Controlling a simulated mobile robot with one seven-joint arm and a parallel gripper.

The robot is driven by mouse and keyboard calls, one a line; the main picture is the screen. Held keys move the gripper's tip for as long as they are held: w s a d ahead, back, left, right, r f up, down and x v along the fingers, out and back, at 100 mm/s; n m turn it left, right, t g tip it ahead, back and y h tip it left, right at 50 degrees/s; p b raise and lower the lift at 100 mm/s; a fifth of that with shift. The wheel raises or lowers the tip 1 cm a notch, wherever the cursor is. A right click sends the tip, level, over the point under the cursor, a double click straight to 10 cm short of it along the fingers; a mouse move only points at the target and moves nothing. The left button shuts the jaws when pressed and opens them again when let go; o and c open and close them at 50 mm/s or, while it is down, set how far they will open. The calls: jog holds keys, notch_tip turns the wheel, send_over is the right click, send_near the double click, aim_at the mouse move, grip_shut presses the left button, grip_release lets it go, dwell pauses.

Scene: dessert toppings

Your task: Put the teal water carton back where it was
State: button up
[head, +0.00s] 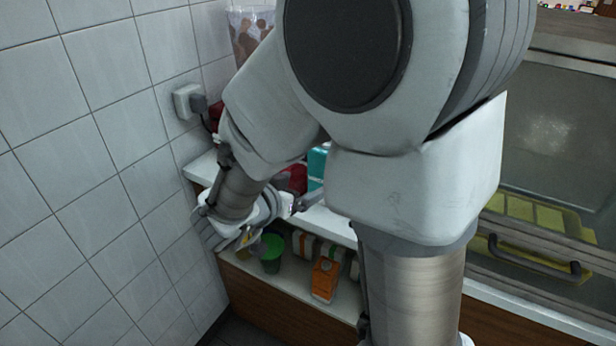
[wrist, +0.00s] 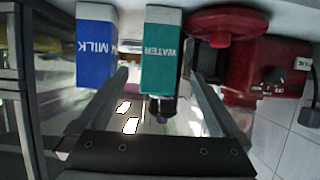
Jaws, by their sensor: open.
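The teal carton marked WATER (wrist: 162,50) stands upside down in the wrist view, with its near end between my gripper's two fingers. My gripper (wrist: 159,76) is open, with a finger on each side of the carton. I cannot tell whether either finger touches it. In the head view a small part of the teal carton (head: 317,163) shows on the white counter, and my arm hides the rest. My gripper (head: 304,204) is low beside it there, partly hidden by my wrist. A blue carton marked MILK (wrist: 96,48) stands beside the water carton.
A red machine (wrist: 250,75) is close on the other side of the carton; part of it (head: 295,178) shows in the head view. Below the counter, a shelf holds a green cup (head: 272,254) and an orange carton (head: 325,279). A tiled wall (head: 90,140) bounds the left.

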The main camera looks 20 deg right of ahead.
jog(key=a+r+n+t+y, duration=0.4)
jog(key=a+r+n+y, duration=0.45)
jog(key=a+y, duration=0.4)
jog(key=s+d+f+n+g+h, duration=0.1)
jog(key=s+d+g, duration=0.2)
jog(key=s, duration=0.6)
jog(key=s+d+n+g, duration=0.1)
jog(key=s+d+g, duration=0.2)
jog(key=s, duration=0.6)
jog(key=shift+s+d+f+g+h, duration=0.2)
jog(key=shift+d+f+g+h, duration=0.15)
jog(key=shift+d+f+g, duration=0.05)
jog(key=shift+r, duration=0.1)
notch_tip(320, 180, up, 13)
jog(key=p, duration=1.2)
jog(key=shift+f+p, duration=0.2)
jog(key=shift+p, duration=0.2)
